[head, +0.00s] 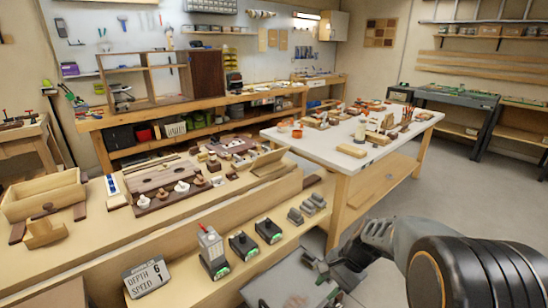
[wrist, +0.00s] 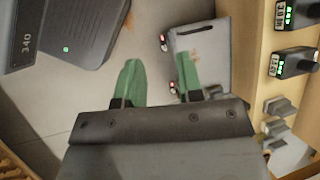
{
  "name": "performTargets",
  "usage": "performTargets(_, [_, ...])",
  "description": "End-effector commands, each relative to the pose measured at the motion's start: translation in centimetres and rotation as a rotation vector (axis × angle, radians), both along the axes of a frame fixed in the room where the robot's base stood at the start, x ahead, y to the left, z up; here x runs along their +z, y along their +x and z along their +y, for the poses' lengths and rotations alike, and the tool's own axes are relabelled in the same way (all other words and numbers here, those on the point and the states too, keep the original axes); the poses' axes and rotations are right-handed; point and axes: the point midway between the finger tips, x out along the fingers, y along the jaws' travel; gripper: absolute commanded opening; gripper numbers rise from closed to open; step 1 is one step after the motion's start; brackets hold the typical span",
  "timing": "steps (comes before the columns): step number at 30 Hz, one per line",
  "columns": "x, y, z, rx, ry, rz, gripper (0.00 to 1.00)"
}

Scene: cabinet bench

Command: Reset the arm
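My arm reaches in from the lower right of the head view, stretched out low in front of the bench. My gripper (head: 322,268) is at its end, beside the bench's front edge and over a flat grey panel (head: 285,284). In the wrist view my gripper (wrist: 158,82) shows two green fingers standing apart, with only the floor and part of the panel (wrist: 208,50) behind them. It is open and holds nothing.
The wooden bench (head: 100,255) bears black devices with green lights (head: 243,245), grey blocks (head: 295,216) and a sign reading "DEPTH 6 SPEED 1" (head: 147,277). A white-topped table (head: 385,152) with many small items stands beyond. Floor at the right (head: 480,190) is clear.

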Motion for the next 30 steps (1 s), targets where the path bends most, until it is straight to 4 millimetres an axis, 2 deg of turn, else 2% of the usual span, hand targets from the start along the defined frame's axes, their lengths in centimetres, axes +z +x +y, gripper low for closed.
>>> performTargets(1, [4.9,-1.3,0.0,0.095,-0.064,-0.089,0.34])
performTargets(3, [8.5,-2.8,-0.2,0.224,-0.15,-0.195,0.34])
performTargets(6, [12.7,-4.8,-0.7,0.392,-0.266,-0.331,0.34])
performTargets(9, [16.0,-6.3,-1.2,0.531,-0.367,-0.441,0.34])
performTargets(12, [18.4,-7.4,-1.7,0.64,-0.449,-0.524,0.34])
performTargets(18, [20.7,-8.5,-2.3,0.76,-0.544,-0.614,0.34])
performTargets(30, [20.9,-8.7,-2.4,0.785,-0.564,-0.63,0.34])
